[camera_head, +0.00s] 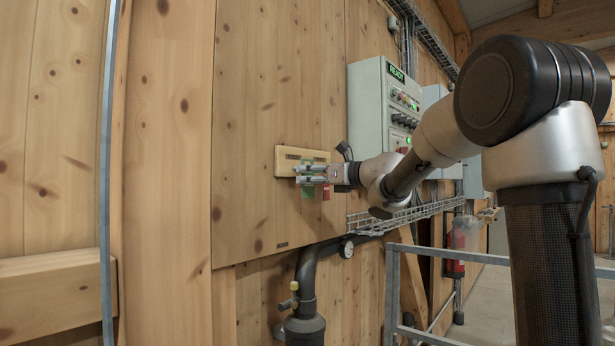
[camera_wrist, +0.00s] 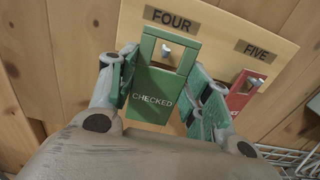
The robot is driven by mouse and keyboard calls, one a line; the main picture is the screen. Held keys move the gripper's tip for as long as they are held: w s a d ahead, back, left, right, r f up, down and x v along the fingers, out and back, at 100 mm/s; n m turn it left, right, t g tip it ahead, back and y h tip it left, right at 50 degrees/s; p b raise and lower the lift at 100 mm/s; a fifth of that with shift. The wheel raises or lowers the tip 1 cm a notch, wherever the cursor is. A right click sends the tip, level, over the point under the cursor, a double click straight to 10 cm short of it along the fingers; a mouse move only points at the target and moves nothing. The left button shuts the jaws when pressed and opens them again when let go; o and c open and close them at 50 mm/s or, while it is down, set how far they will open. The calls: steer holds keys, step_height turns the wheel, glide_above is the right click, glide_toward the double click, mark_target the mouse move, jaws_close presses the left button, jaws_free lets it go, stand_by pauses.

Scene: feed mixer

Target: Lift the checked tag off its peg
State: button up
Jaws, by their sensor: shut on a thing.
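The green checked tag (camera_wrist: 160,96) hangs upright on the board under the FOUR label, with the peg (camera_wrist: 166,52) showing through the opening at its top. In the head view the tag (camera_head: 308,193) shows partly behind the fingers. My gripper (camera_wrist: 164,92) is shut on the tag, one finger at its left edge and one at its right edge. In the head view my gripper (camera_head: 312,174) reaches to the board from the right.
The wooden peg board (camera_head: 289,154) is on the plank wall. A red tag (camera_wrist: 240,92) hangs under FIVE, close beside my right finger; it also shows in the head view (camera_head: 326,192). A grey control cabinet (camera_head: 366,105) and wire tray (camera_head: 395,219) are to the right.

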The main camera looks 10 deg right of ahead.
steer(key=v, duration=0.6)
stand_by(0.6)
